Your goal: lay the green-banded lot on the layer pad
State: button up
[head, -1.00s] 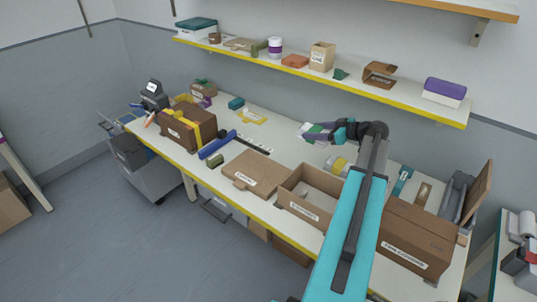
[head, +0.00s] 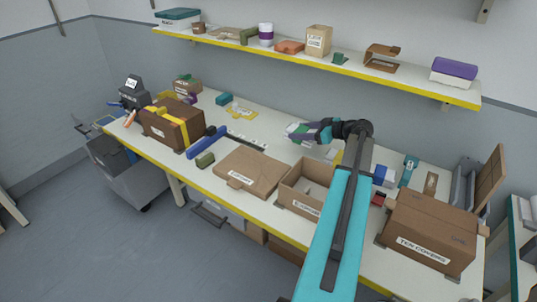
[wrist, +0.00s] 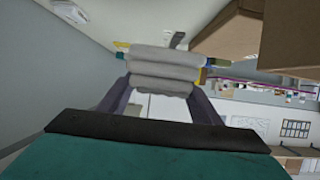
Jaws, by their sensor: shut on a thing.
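My gripper (head: 308,131) is shut on a pale folded bundle (head: 296,129) with a green part, taken as the green-banded lot. It is held above the bench, behind the open cardboard box. In the wrist view the bundle (wrist: 165,72) is a grey stack of several folds between the two dark purple fingers. The green band is not clear there. The open box (head: 290,196) has a pale surface inside; I cannot tell if this is the layer pad.
A flat closed carton (head: 252,172) lies left of the open box. A brown carton (head: 432,232) stands at the right. A yellow-strapped brown box (head: 170,126) and a blue roll (head: 207,142) are at the left. A loaded shelf (head: 300,60) runs above the bench.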

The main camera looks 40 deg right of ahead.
jog(key=shift+a, duration=0.1)
jog(key=shift+w+f, duration=0.15)
jog(key=shift+f, duration=0.3)
send_over(298, 159)
jog(key=shift+f+p, duration=0.3)
jog(key=shift+f, duration=2.4)
jog(key=shift+f, duration=1.85)
jog(key=shift+f, duration=0.15)
jog(key=o, duration=1.1)
jog(key=shift+p, duration=0.3)
